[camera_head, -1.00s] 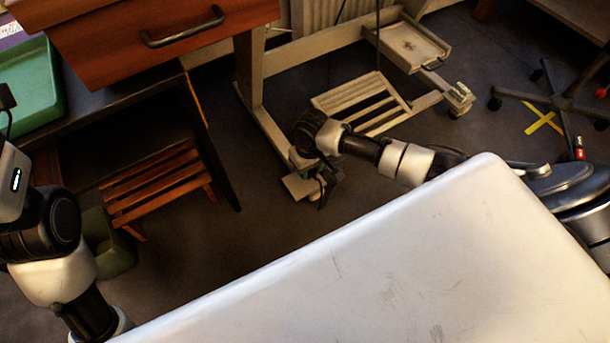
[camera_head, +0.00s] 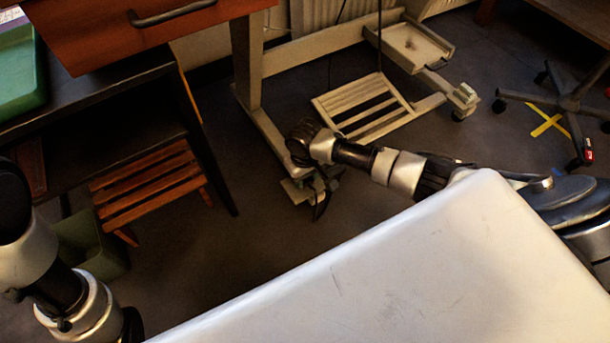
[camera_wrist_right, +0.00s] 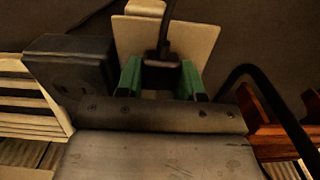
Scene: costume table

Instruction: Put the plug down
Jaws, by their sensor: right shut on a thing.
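My right gripper (camera_head: 318,194) hangs low, over the floor beside the foot of a pale metal frame. In the right wrist view its two green fingertips (camera_wrist_right: 160,80) are shut on a small black plug (camera_wrist_right: 160,66). A black cable (camera_wrist_right: 166,28) runs from the plug toward the top of that view. The plug cannot be made out in the head view. Whether it touches anything beyond the fingers cannot be told. My left arm is at the lower left of the head view, but its gripper is out of view.
A white tabletop (camera_head: 420,270) fills the front. The pale frame (camera_head: 265,125) carries a slatted footrest (camera_head: 362,106). A wooden slatted stool (camera_head: 150,188) and green bin (camera_head: 92,245) stand left, below a drawer (camera_head: 100,30). Dark floor (camera_head: 235,245) between is clear.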

